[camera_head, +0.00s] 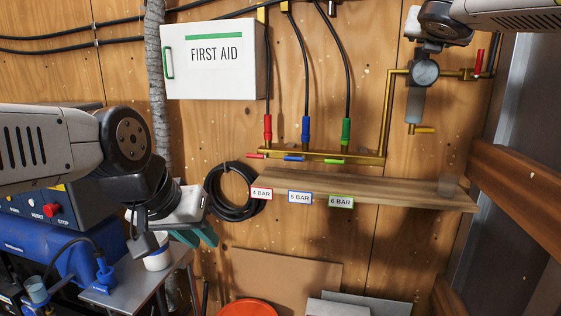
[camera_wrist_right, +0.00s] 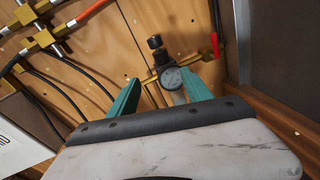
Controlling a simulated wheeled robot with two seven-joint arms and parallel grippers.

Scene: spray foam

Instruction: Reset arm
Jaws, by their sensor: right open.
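My left arm comes in from the left in the head view. Its left gripper (camera_head: 196,238) points down beside the black hose coil, with teal fingers partly showing above the metal table. Whether its jaws are apart is unclear. My right arm enters at the top right of the head view, and its fingers are not seen there. In the right wrist view my right gripper (camera_wrist_right: 160,90) has its two teal fingers spread apart with nothing held between them. The round pressure gauge (camera_wrist_right: 172,78) shows beyond and between them; it is also in the head view (camera_head: 424,72).
A wooden shelf (camera_head: 400,191) with pressure labels juts from the wall below brass pipes (camera_head: 370,155). A first aid box (camera_head: 213,75) hangs upper left. A coiled black hose (camera_head: 212,190) hangs near my left gripper. A metal table (camera_head: 125,293) and blue machine (camera_head: 85,250) stand lower left.

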